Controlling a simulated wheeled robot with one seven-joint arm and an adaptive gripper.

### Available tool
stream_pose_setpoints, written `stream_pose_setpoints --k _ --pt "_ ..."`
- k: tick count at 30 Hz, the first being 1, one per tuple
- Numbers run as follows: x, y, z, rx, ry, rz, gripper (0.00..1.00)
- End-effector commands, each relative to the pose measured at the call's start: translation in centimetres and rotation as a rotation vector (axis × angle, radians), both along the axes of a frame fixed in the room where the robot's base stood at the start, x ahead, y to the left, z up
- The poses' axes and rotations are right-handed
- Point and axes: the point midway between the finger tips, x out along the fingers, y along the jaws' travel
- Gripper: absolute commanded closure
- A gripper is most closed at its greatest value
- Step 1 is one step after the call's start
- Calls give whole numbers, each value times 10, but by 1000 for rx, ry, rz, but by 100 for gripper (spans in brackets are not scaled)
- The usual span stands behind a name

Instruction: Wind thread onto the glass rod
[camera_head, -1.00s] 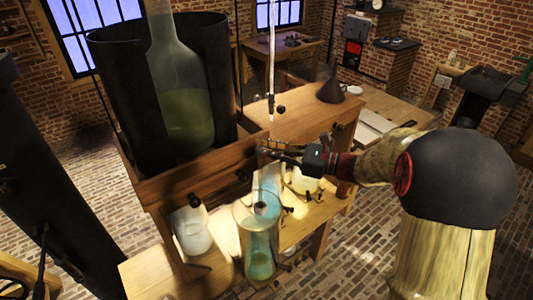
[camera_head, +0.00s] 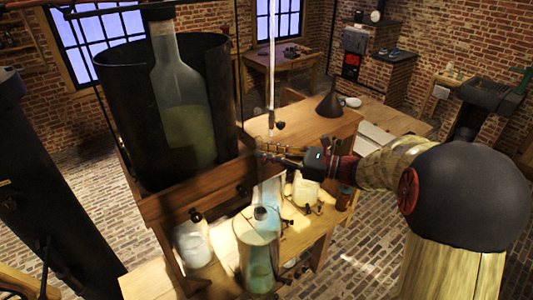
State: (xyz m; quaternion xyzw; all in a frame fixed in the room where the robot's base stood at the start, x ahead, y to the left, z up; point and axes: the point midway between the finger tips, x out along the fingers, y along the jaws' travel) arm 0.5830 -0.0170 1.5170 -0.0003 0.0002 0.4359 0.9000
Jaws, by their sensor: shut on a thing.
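A slim, pale, upright rod (camera_head: 271,75), which looks like the glass rod, stands above the wooden bench behind my gripper, left of the dark funnel. A small dark knob (camera_head: 279,125) shows beside its lower end. My gripper (camera_head: 266,151) reaches in from the right, below the rod, at the bench's front edge. Its fingers are close together on something too small to make out. I cannot make out any thread, on the rod or in the fingers. Whether the gripper touches the bench is unclear.
A large glass bottle (camera_head: 182,110) stands in a dark open cylinder (camera_head: 125,120) on the left. Below are a tall glass jar (camera_head: 258,262) and a white jar (camera_head: 192,245) on a lower shelf. A dark funnel (camera_head: 330,102) stands on the bench (camera_head: 305,132).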

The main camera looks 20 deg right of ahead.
Motion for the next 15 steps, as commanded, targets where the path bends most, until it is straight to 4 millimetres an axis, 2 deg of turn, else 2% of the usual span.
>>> stream_pose_setpoints --k 5,15 --pt "-13 -5 1 1 -1 -2 100" --pt "-58 -20 2 0 -1 -3 100"
